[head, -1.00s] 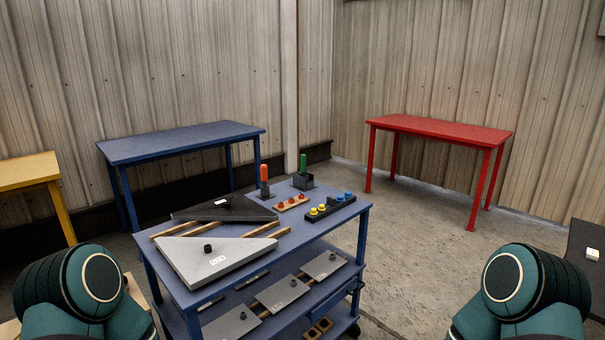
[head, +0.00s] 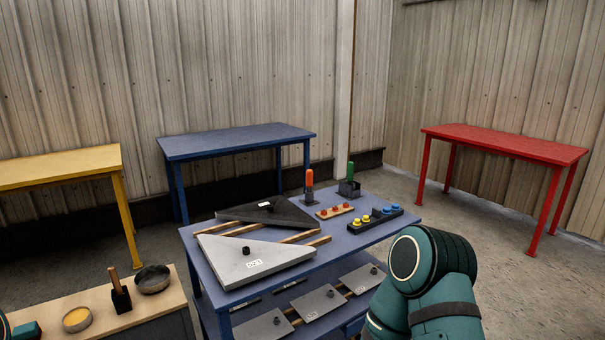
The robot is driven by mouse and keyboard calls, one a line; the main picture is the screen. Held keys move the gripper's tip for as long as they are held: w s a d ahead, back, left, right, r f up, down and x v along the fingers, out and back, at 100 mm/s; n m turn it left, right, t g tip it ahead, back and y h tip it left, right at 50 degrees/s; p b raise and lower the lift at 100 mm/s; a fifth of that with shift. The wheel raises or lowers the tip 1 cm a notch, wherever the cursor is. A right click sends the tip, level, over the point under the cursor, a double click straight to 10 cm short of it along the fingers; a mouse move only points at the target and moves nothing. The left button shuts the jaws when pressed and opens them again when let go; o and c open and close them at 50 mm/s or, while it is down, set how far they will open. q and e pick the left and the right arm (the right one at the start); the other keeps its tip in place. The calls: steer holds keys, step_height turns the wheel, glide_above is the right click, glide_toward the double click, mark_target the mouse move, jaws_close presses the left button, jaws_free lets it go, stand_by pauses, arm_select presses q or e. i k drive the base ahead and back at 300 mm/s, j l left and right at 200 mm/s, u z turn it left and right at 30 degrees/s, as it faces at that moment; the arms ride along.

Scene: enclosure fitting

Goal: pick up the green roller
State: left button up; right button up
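The green roller (head: 350,171) stands upright in a dark holder (head: 349,188) at the back right of the blue cart's top (head: 377,236). Only its green upper part shows above the holder. An orange-red handled tool (head: 309,180) stands in another holder to its left. My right arm shows at the lower right, in front of the cart and well short of the roller. Only a small piece of my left arm shows at the lower left edge. Neither gripper is in the picture.
A light triangular plate (head: 240,265) and a dark one (head: 285,212) lie on wooden strips on the cart. A red peg strip (head: 333,211) and a yellow-blue peg block (head: 374,222) sit before the roller. Blue (head: 235,141), red (head: 510,144) and yellow (head: 60,166) tables stand around.

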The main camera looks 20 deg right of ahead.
mark_target(350, 166)
steer(key=l+u, duration=0.3)
steer(key=l, duration=0.15)
steer(key=l+u, duration=0.5)
steer(key=l, duration=0.4)
steer(key=k+l+u, duration=0.15)
steer(key=l, duration=0.85)
steer(key=k+l, duration=0.15)
steer(key=l, duration=0.35)
steer(key=u, duration=0.05)
